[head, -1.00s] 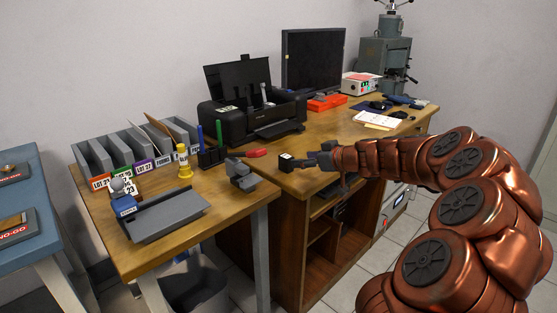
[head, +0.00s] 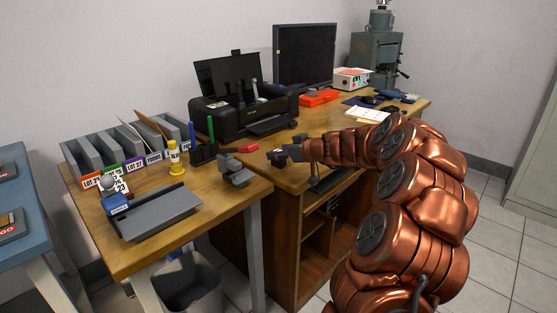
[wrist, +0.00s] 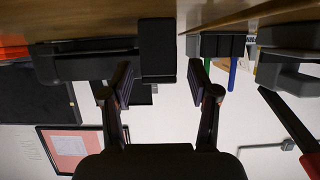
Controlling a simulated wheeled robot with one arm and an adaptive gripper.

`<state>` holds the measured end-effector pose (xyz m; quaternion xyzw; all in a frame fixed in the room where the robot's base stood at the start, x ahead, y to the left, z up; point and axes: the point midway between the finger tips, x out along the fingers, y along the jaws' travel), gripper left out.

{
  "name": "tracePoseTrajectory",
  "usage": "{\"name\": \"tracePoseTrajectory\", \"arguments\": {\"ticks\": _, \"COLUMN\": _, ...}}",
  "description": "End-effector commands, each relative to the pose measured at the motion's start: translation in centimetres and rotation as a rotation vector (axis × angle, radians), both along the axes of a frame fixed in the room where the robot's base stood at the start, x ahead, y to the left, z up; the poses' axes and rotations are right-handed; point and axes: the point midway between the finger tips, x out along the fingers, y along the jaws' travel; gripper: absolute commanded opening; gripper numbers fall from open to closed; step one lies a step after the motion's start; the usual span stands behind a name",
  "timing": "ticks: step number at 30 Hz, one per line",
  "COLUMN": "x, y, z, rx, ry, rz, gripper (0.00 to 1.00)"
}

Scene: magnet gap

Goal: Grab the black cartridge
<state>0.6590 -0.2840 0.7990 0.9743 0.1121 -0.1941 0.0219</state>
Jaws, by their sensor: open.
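The black cartridge (head: 277,158) is a small dark block with a pale patch on top. It stands on the wooden desk near its left front edge. In the wrist view, which is upside down, the dark cartridge (wrist: 158,48) appears ahead of the fingers, roughly centred between them. My gripper (head: 293,152) is just to the right of the cartridge, low over the desk. In the wrist view my gripper (wrist: 158,84) is open, with nothing held. Whether a fingertip touches the cartridge cannot be told.
A black printer (head: 243,108) stands behind the cartridge. A pen holder (head: 203,152) and a red-handled tool (head: 240,149) lie to the left. A grey clamp-like block (head: 236,172) sits at the lower table's edge. The desk's front edge is close below my arm.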

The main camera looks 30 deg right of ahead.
Motion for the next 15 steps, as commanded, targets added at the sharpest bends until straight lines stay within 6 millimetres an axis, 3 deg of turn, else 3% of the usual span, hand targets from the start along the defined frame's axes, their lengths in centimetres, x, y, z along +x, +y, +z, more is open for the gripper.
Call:
{"name": "tracePoseTrajectory", "arguments": {"ticks": 3, "x": -0.03, "y": -0.04, "z": 0.04, "rx": 0.0, "ry": 0.0, "rz": -0.001, "gripper": 0.59}}
{"name": "tracePoseTrajectory", "arguments": {"ticks": 15, "x": -0.05, "y": -0.06, "z": 0.05, "rx": -0.001, "ry": 0.0, "rz": -0.001, "gripper": 0.18}}
